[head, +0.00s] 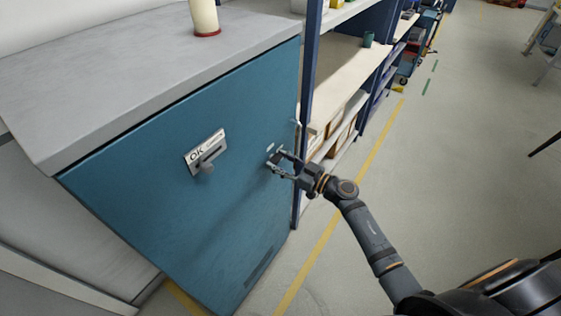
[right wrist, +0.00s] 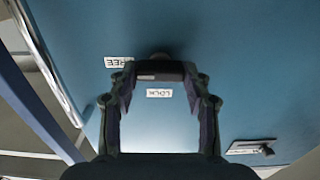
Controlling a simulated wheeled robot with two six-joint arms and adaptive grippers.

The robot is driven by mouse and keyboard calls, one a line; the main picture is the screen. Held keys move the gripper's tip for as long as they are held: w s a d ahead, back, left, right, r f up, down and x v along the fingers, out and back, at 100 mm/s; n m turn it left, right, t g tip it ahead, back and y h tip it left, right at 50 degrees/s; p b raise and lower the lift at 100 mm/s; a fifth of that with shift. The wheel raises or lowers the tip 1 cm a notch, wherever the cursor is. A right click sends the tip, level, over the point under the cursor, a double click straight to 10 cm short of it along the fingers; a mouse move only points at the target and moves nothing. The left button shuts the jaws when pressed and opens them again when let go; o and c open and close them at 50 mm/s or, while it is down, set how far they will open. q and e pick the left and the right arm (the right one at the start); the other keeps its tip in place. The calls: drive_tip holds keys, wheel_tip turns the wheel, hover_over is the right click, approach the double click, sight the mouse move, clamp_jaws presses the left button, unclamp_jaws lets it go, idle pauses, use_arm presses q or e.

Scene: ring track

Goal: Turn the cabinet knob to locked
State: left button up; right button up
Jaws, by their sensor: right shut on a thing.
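The blue cabinet (head: 120,190) fills the left of the head view. My right gripper (head: 276,161) is at the right part of its front face. In the right wrist view the dark cabinet knob (right wrist: 158,68) sits between the fingertips of the right gripper (right wrist: 160,82), which is shut on it. A LOCK label (right wrist: 159,93) shows below the knob, between the fingers, and a FREE label (right wrist: 119,62) shows to its left. Both labels look upside down. I cannot tell which label the knob points to. My left gripper is not in view.
A plate marked OK with a small lever (head: 206,153) is on the cabinet face, left of the gripper. A cream cylinder (head: 204,17) stands on the grey top. Blue-framed shelves (head: 345,75) stand close behind the gripper. Open floor (head: 470,150) lies to the right.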

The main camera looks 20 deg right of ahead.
drive_tip(key=shift+c, duration=1.4)
drive_tip(key=n+p, duration=0.1)
drive_tip(key=n, duration=0.2)
drive_tip(key=n+p, duration=0.1)
drive_tip(key=n, duration=0.3)
drive_tip(key=shift+s+a+n, duration=0.1)
drive_tip(key=shift+n, duration=0.3)
drive_tip(key=n, duration=0.4)
drive_tip(key=shift+f+n+b, duration=0.2)
drive_tip(key=shift+n+b, duration=0.1)
drive_tip(key=n+b, duration=0.1)
drive_tip(key=n, duration=0.4)
drive_tip(key=shift+b, duration=0.35)
drive_tip(key=shift+n, duration=0.4)
drive_tip(key=o, duration=1.2)
drive_tip(key=shift+c, duration=0.2)
